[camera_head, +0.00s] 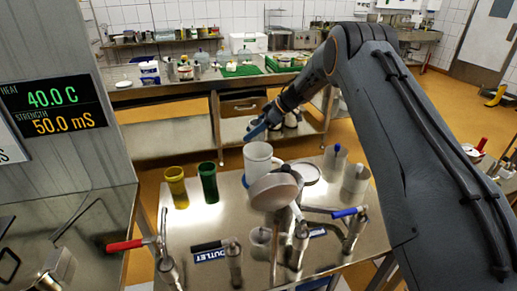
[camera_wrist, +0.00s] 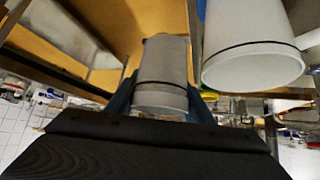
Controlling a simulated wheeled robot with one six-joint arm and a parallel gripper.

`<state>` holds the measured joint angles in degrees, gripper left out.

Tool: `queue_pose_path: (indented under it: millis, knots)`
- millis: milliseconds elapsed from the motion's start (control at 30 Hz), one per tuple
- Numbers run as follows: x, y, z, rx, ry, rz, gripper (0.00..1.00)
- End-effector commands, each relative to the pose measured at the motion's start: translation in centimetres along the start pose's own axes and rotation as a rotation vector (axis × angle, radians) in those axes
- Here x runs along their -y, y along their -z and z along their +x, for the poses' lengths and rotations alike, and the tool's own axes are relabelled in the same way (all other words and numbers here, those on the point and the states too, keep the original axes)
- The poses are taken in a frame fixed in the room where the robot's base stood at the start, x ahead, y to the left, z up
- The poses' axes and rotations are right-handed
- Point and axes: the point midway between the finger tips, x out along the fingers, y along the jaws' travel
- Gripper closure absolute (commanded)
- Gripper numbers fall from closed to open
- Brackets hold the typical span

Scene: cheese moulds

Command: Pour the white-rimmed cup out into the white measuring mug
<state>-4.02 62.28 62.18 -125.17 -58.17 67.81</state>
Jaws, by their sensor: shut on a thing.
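My gripper (camera_wrist: 160,100) is shut on the white-rimmed cup (camera_wrist: 162,72), a grey cylinder with a dark band and a paler rim. The blue fingers show on both sides of it in the wrist view. In the head view my gripper (camera_head: 262,128) is just above and behind the white measuring mug (camera_head: 257,156); I cannot make out the held cup there. The mug stands upright on the steel table. In the wrist view a large white vessel with a dark band, seemingly the mug (camera_wrist: 250,70), is close to the right of the cup, with a gap between them.
A pale round vessel (camera_head: 274,191) is in front of the mug. Yellow (camera_head: 176,188) and green (camera_head: 208,183) cups stand to its left, grey cups (camera_head: 355,181) to its right. Valves with red (camera_head: 125,245) and blue (camera_head: 348,212) handles rise at the front.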

Motion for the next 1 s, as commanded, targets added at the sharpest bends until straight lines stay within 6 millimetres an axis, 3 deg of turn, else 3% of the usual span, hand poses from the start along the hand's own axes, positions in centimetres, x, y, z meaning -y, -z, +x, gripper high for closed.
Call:
queue_pose_path:
  millis: [300, 667, 1000]
  knots:
    - [1.1, 1.3, -1.9, -0.015, -0.099, -0.095, 0.78]
    - [2.3, 1.5, -2.4, -0.036, -0.225, -0.221, 0.78]
    - [3.5, 3.0, -4.0, -0.061, -0.345, -0.341, 0.78]
